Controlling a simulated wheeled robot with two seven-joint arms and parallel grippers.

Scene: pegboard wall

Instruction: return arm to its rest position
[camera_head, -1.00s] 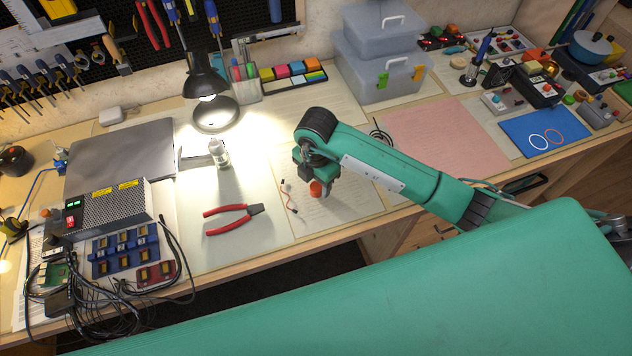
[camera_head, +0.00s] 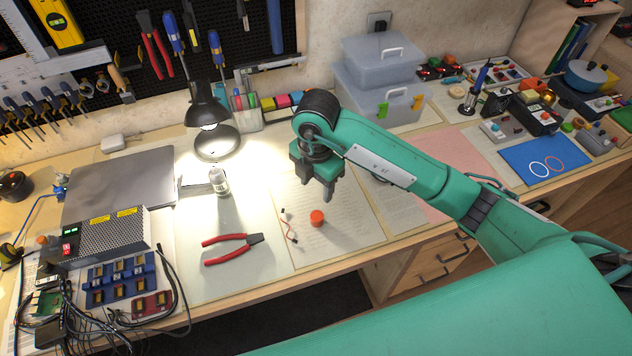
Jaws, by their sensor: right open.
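My right gripper (camera_head: 318,188) is on the green right arm, which reaches in from the right side of the head view. It hangs above the sheet of paper on the workbench (camera_head: 262,268), fingers pointing down. The gripper is open and nothing shows between its fingers. A small orange-red round object (camera_head: 317,217) lies on the paper just below and in front of it, apart from the fingers. My left gripper is not in view.
Red-handled pliers (camera_head: 233,247) and a small bottle (camera_head: 220,182) are to the left, with a desk lamp (camera_head: 207,112) behind. Stacked clear boxes (camera_head: 385,85) stand behind the arm. A power supply (camera_head: 100,235) with cables is at the left. The blue mat (camera_head: 540,145) lies at right.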

